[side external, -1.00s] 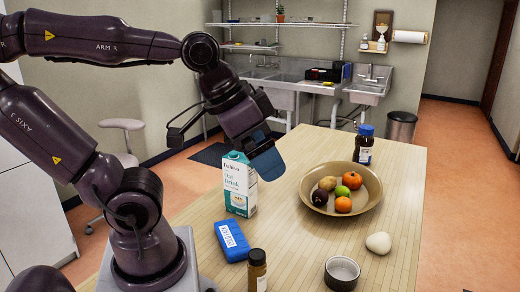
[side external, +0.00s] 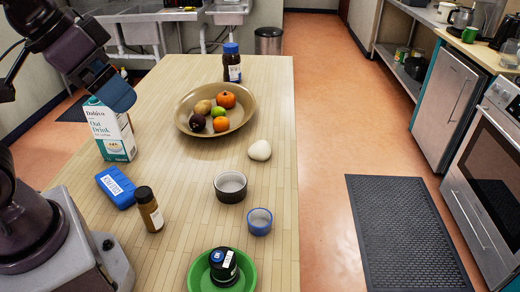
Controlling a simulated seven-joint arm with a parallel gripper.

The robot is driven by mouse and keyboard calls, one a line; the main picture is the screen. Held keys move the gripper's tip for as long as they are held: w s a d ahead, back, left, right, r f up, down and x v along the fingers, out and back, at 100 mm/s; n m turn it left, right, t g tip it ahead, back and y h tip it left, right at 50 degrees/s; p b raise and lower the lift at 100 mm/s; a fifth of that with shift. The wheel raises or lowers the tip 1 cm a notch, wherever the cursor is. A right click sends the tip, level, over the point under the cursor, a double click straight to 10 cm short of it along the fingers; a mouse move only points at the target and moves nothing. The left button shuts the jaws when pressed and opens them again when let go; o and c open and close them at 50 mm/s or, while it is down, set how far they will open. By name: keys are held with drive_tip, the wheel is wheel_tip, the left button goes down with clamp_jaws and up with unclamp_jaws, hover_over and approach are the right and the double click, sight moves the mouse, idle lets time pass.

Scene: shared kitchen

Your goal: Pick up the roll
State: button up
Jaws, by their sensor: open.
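A pale, rounded, roll-like thing (side external: 260,150) lies on the wooden table, just right of and nearer than the fruit bowl. Nothing covers it. My gripper (side external: 120,99) is at the upper left, with a blue part at its end, overlapping the top of the oat drink carton (side external: 112,136) in the picture. It is open, well to the left of the pale roll and apart from it. The gap between its fingers is hard to see from this side.
A tan bowl (side external: 181,125) of fruit stands between my gripper and the roll's far side. A blue box (side external: 117,188), brown bottle (side external: 149,210), dark-sided bowl (side external: 230,187), blue cup (side external: 260,222) and green plate (side external: 198,279) stand nearer. A blue-capped jar (side external: 232,65) stands behind.

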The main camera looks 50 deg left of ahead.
drive_tip(key=shift+c, duration=0.4)
drive_tip(key=w+a+f+m+t+y, duration=0.1)
drive_tip(key=w+a+f+m+t, duration=0.1)
drive_tip(key=w+a+f+m, duration=0.65)
drive_tip(key=w+a+f+m+t+y, duration=0.15)
drive_tip(key=w+f+m, duration=0.45)
drive_tip(key=w, duration=0.7)
drive_tip(key=w+a+f+m+t, duration=0.2)
drive_tip(key=w+f+m+t, duration=0.1)
drive_tip(key=f+m, duration=0.7)
drive_tip(key=m+t+h, duration=0.1)
drive_tip(key=m+h, duration=0.3)
drive_tip(key=m, duration=0.7)
approach(253, 148)
drive_tip(key=shift+s+a+r+y, duration=0.3)
drive_tip(key=shift+a+r, duration=0.1)
drive_tip(key=shift+r, duration=0.2)
drive_tip(key=shift+s+d+f+m+h, duration=0.15)
drive_tip(key=shift+f+m+h, duration=0.1)
drive_tip(key=shift+m, duration=0.3)
drive_tip(key=shift+w+d+f+m+h, duration=0.1)
drive_tip(key=shift+f+m+h, duration=0.1)
drive_tip(key=shift+m, duration=0.3)
drive_tip(key=x, duration=1.2)
drive_tip(key=shift+w, duration=0.25)
